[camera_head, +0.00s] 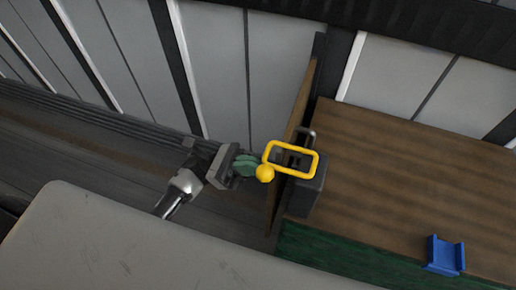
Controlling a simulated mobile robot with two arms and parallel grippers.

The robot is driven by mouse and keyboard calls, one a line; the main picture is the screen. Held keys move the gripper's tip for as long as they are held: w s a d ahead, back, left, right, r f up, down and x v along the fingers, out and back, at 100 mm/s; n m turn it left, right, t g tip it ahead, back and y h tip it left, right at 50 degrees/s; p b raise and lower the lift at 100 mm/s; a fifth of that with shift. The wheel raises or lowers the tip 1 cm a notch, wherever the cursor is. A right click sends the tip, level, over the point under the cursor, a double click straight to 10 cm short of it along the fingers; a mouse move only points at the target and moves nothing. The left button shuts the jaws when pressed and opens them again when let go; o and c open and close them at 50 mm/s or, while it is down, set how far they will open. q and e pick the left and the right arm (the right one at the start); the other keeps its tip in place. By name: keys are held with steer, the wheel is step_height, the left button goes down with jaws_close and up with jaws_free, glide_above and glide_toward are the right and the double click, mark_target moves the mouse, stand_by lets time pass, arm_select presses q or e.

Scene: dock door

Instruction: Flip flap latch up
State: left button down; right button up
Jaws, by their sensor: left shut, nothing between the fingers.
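A yellow rectangular loop (316,163) with a yellow ball (265,173) at its lower left corner stands out over a dark latch block (305,192). The block sits against the thin brown upright panel (299,108) at the left end of the wooden surface; I take these to be the flap latch. A grey metal loop (309,134) shows just behind the yellow one. My left gripper (257,166) comes in from the left with its green fingers shut and empty. Its tips are right beside the yellow ball; I cannot tell whether they touch. My right gripper is out of view.
A brown wooden top (410,165) with a green front side (340,262) fills the right. A blue bracket (444,255) sits near its front edge. A grey panelled wall (215,70) runs behind. A pale grey surface (130,245) covers the lower left.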

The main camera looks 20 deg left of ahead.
arm_select(q)
steer(key=shift+d+r+p, duration=0.3)
steer(key=shift+r, duration=0.45)
steer(key=shift+d+r+p, duration=0.3)
steer(key=shift+r+p, duration=0.05)
steer(key=shift+r, duration=0.45)
steer(key=shift+d+r+p, duration=0.3)
steer(key=shift+r, duration=0.45)
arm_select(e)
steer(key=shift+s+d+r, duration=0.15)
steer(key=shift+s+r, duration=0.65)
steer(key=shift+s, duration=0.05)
arm_select(q)
steer(key=shift+r, duration=0.1)
steer(key=shift+a+r+y, duration=0.1)
steer(key=shift+r+y, duration=0.15)
steer(key=shift+y, duration=0.15)
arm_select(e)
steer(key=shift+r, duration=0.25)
